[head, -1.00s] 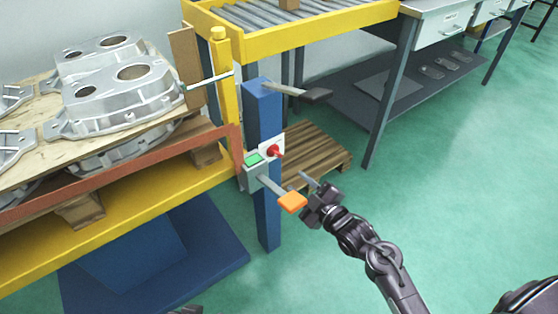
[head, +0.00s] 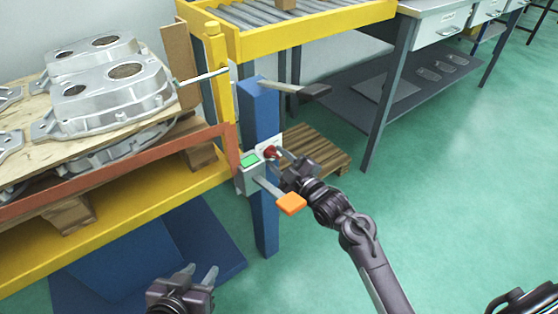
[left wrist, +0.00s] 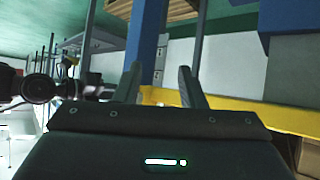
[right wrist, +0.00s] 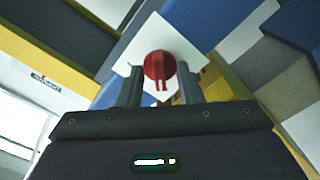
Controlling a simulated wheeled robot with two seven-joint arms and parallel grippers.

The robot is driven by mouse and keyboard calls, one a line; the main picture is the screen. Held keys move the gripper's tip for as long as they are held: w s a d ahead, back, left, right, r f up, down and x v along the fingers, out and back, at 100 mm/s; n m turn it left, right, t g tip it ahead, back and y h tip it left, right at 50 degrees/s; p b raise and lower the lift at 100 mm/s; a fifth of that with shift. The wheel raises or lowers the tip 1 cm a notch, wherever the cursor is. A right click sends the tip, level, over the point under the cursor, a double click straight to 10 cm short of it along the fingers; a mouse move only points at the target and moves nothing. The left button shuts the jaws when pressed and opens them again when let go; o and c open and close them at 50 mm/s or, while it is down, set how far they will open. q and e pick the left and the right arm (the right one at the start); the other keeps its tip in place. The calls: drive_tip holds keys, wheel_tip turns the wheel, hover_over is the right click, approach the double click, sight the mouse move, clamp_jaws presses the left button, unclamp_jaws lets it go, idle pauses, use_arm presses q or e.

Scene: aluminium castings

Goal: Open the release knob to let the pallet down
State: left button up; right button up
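The red release knob (head: 270,152) sits on a white plate on the blue post (head: 263,115). My right gripper (head: 285,158) is close in front of it. In the right wrist view the knob (right wrist: 158,66) shows between the tips of my open right fingers (right wrist: 158,85), with gaps on both sides; I cannot tell how far ahead of the tips it is. The wooden pallet (head: 20,192) bearing aluminium castings (head: 105,95) is at the left on the yellow lift frame. My left gripper (head: 200,275) is open and empty, low in front of the blue base; its fingers also show in the left wrist view (left wrist: 160,85).
An orange-ended lever (head: 290,204) sticks out below the knob, near my right gripper. A dark-handled lever (head: 315,91) sticks out above. A box with a green panel (head: 250,160) is beside the knob. Another pallet (head: 315,150) lies behind. The green floor at right is clear.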

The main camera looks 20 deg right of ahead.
use_arm(q)
drive_tip(key=shift+r, duration=0.1)
use_arm(e)
clamp_jaws()
